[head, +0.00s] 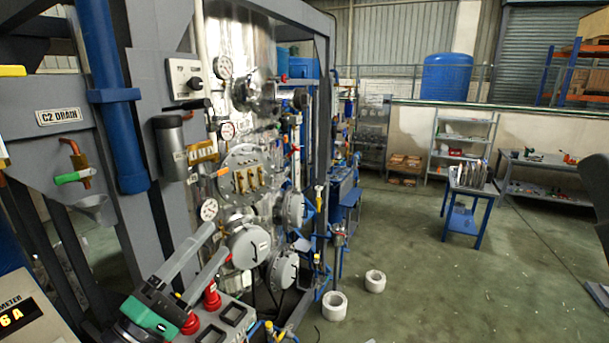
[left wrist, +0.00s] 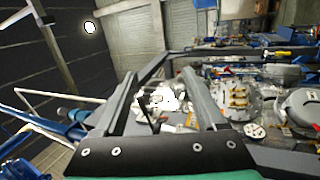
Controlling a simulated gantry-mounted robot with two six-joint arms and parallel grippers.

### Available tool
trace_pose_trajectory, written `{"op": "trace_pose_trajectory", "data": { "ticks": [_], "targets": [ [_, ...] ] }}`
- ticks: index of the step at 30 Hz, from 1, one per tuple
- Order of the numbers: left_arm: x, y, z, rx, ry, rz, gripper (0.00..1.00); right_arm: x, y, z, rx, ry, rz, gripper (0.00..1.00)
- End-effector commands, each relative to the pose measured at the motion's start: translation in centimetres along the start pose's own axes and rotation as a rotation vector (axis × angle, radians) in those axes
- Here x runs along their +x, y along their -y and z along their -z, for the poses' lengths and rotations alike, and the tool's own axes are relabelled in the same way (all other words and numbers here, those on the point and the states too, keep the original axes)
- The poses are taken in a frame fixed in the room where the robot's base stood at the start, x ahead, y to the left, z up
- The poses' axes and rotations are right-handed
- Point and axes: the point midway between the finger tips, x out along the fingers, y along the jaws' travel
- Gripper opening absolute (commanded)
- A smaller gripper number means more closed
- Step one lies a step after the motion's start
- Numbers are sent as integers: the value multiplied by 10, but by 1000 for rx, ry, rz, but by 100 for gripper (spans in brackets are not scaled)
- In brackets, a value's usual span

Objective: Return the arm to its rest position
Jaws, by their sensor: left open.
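My left gripper (head: 219,241) comes in at the lower left of the head view, with a green and black body and two long grey fingers pointing up and right. The fingers are apart with nothing held between them. They show in front of the distillation apparatus (head: 242,181), a steel column with gauges, flanges and valves; I cannot tell the exact gap to it. In the left wrist view the open fingers (left wrist: 159,76) frame part of the equipment behind, and the flange with brass fittings (left wrist: 238,97) is to their right. My right gripper is not in view.
A control box with red knobs (head: 212,297) is just below the left gripper. A green-handled drain valve (head: 74,177) is on the left panel. Two white rings (head: 334,305) lie on the floor. A blue cart (head: 467,205) stands further right, with open floor around it.

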Motion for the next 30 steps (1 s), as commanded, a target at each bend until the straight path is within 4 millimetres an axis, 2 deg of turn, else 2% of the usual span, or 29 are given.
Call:
{"op": "trace_pose_trajectory", "data": {
  "ticks": [1, 2, 3, 5, 6, 7, 9, 10, 12, 15, 30],
  "targets": [
    [7, -39, -29, 162, 20, -62, 73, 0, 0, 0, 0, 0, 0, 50],
    [8, -62, -43, 276, 17, -98, 73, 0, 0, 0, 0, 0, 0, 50],
    [5, -93, -61, 431, -3, -149, 73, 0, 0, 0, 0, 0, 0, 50],
    [-6, -141, -80, 677, -72, -224, 73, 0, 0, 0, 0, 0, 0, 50],
    [-20, -172, -86, 844, -148, -264, 73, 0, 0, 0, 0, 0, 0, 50],
    [-32, -191, -87, 966, -217, -281, 73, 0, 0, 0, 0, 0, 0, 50],
    [-63, -226, -75, 1227, -398, -271, 73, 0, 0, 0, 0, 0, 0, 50],
    [-76, -236, -69, 1332, -473, -246, 73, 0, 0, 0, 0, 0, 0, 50],
    [-92, -244, -56, 1522, -591, -158, 73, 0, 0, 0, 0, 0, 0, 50],
    [-90, -238, -50, 1639, -609, -88, 73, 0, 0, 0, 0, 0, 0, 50],
    [-89, -238, -50, 1663, -609, -81, 73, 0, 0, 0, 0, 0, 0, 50]
  ]
}}
